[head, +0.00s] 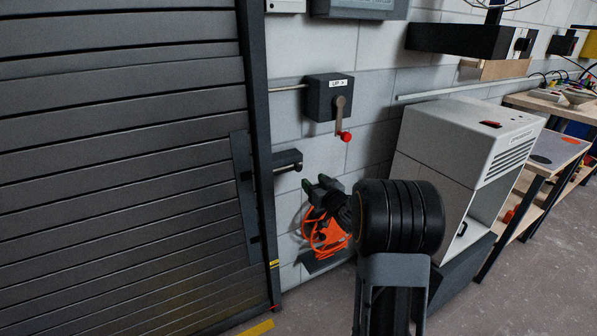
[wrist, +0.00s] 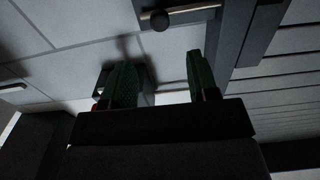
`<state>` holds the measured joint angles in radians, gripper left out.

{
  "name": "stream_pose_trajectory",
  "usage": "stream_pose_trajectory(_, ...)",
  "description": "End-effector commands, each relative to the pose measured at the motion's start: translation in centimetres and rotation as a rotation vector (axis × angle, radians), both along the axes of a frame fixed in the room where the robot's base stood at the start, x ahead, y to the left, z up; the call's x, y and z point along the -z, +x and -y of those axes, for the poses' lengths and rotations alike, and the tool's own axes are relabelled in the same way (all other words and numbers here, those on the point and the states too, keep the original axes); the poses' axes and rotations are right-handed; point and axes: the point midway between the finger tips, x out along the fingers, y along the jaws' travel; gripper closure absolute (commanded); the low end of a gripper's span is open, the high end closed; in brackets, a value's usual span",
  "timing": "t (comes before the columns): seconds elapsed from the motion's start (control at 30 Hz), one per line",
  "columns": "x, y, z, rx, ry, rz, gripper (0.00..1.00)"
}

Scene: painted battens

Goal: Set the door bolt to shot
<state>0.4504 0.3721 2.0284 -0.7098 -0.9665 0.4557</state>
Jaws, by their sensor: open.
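The door bolt (head: 287,158) is a dark housing beside the shutter's frame, with a pale rod and a round dark knob (head: 298,167) at its right end, away from the shutter. In the wrist view the bolt's rod (wrist: 190,14) runs across the top, with its knob (wrist: 159,20) at the left end and the shutter to the right. My gripper (head: 318,187) is below and right of the bolt in the head view. Its two green-padded fingers are apart and empty in the wrist view (wrist: 162,76). The knob is beyond the fingertips, with no visible contact.
A dark slatted shutter (head: 120,130) fills the left. Above the bolt is a grey box (head: 329,97) with a lever and red knob (head: 346,136). An orange cable (head: 322,240) hangs behind my gripper. A white cabinet (head: 455,150) stands right.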

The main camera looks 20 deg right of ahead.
Motion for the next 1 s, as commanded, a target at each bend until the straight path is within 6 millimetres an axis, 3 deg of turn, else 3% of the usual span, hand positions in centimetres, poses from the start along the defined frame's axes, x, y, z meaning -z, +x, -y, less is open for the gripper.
stream_pose_trajectory(0.2,0.1,4.4,-0.6,-0.001,0.000,-0.001,0.46)
stream_pose_trajectory(0.5,0.1,8.9,-1.1,0.000,-0.001,-0.002,0.46)
stream_pose_trajectory(0.7,0.0,10.3,-1.3,0.000,0.000,-0.002,0.46)
stream_pose_trajectory(1.0,0.0,10.6,-1.3,0.001,0.000,-0.003,0.46)
